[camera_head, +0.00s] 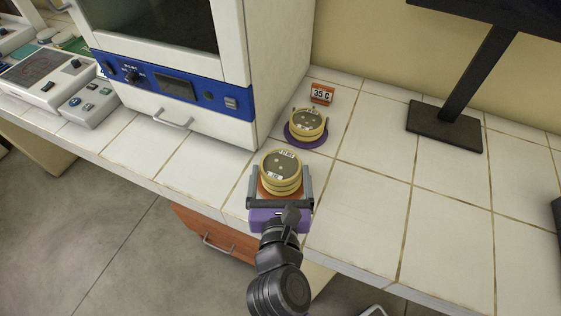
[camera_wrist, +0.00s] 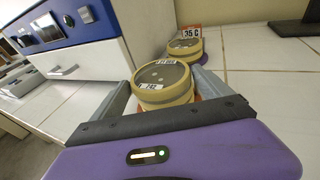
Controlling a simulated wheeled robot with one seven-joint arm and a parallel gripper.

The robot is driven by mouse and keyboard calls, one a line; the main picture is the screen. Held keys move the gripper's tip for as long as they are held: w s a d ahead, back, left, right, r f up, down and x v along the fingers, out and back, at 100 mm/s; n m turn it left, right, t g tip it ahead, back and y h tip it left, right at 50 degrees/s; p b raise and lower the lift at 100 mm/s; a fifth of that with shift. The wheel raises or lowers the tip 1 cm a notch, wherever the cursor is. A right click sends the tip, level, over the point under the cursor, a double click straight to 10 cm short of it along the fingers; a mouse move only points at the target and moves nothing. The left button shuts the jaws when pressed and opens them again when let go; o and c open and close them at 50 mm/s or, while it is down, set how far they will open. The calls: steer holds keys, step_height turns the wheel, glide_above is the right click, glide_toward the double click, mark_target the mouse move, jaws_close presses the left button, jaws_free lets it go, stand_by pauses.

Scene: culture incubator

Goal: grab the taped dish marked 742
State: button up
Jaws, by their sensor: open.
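A taped stack of dishes (camera_head: 280,172) with yellow bands and a grey top stands near the front edge of the counter. In the wrist view this stack (camera_wrist: 162,86) carries a white label that reads 742. My gripper (camera_head: 280,182) is open, with one finger on each side of the stack. In the wrist view a gap shows beside the left finger, and the right finger is close to the stack. An orange patch shows under the stack. A second similar taped stack (camera_head: 308,124) sits farther back on a purple round mat (camera_head: 291,138).
A small orange sign reading 35 C (camera_head: 321,93) stands behind the second stack. A white and blue incubator (camera_head: 175,85) is on the left. A monitor stand (camera_head: 444,126) is at the back right. The tiled counter (camera_head: 440,215) is clear on the right.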

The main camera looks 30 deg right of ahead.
steer(key=shift+w+d+f, duration=0.1)
steer(key=shift+w+d, duration=0.1)
steer(key=shift+w, duration=0.1)
steer(key=shift+c, duration=0.2)
steer(key=c, duration=1.1)
